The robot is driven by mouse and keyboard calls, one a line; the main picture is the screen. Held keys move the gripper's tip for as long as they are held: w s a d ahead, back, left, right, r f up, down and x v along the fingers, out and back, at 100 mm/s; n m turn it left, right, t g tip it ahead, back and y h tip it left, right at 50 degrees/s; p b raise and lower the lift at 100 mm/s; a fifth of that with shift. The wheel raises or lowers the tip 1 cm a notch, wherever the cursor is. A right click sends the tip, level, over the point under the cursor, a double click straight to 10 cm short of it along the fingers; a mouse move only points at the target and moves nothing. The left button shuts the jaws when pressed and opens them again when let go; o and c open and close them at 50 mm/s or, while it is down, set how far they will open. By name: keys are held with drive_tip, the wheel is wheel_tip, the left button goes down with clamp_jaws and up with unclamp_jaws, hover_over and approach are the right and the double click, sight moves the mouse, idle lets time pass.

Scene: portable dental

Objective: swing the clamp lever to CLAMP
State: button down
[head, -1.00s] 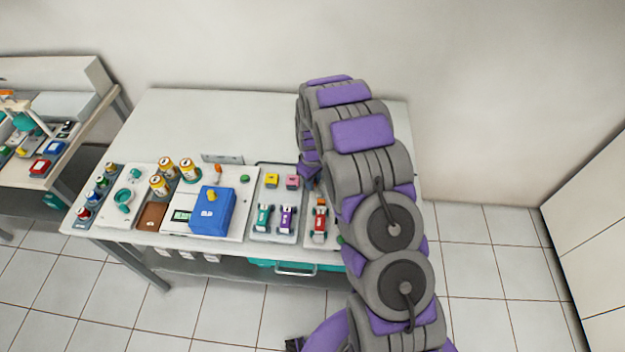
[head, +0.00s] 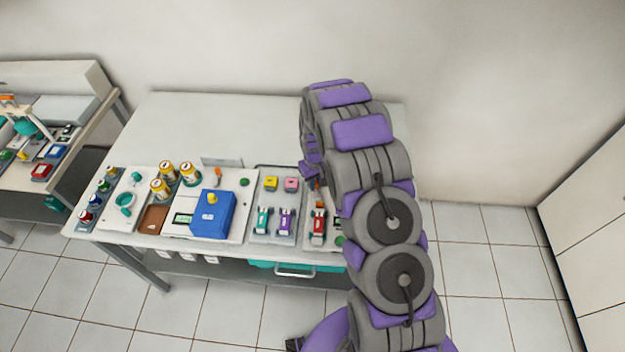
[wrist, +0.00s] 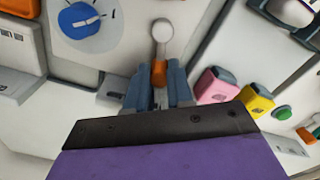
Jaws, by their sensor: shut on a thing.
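The clamp lever (wrist: 158,73) has an orange grip and a pale shaft with a round grey end, seen in the wrist view. My gripper (wrist: 160,92) is shut on the orange grip, with one blue-grey finger on each side. In the head view my gripper (head: 312,172) is at the back of the right-hand panel, partly hidden by my arm. A bit of orange (head: 318,184) shows just below it there. I cannot read a CLAMP mark in either view.
A pink block (wrist: 217,86), a yellow block (wrist: 256,100) and a green button (wrist: 283,112) are right of the fingers in the wrist view. A blue dial (wrist: 80,20) is at upper left. A red toy-like piece (head: 318,226) stands in front of my gripper. The table's back (head: 225,120) is clear.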

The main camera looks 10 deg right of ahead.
sight(325, 191)
drive_tip(key=m, duration=0.1)
drive_tip(key=d+m+p, duration=0.1)
drive_tip(key=m, duration=0.2)
drive_tip(key=shift+s+d+m, duration=0.2)
drive_tip(key=shift+d+m, duration=0.1)
drive_tip(key=shift+d, duration=0.05)
drive_tip(key=shift+s+d+m+p, duration=0.2)
drive_tip(key=shift+d+m, duration=0.05)
drive_tip(key=shift+m, duration=0.6)
drive_tip(key=shift+s+d+m+p, duration=0.15)
drive_tip(key=shift+d+m+p, duration=0.05)
drive_tip(key=shift+m, duration=0.7)
drive_tip(key=shift+s+d+m+p, duration=0.2)
drive_tip(key=shift+d+m, duration=0.05)
drive_tip(key=shift+m, duration=0.6)
drive_tip(key=c, duration=1)
unclamp_jaws()
drive_tip(key=shift+r, duration=0.1)
wheel_tip(325, 191, up, 17)
drive_tip(key=p, duration=0.1)
drive_tip(key=shift+p, duration=0.3)
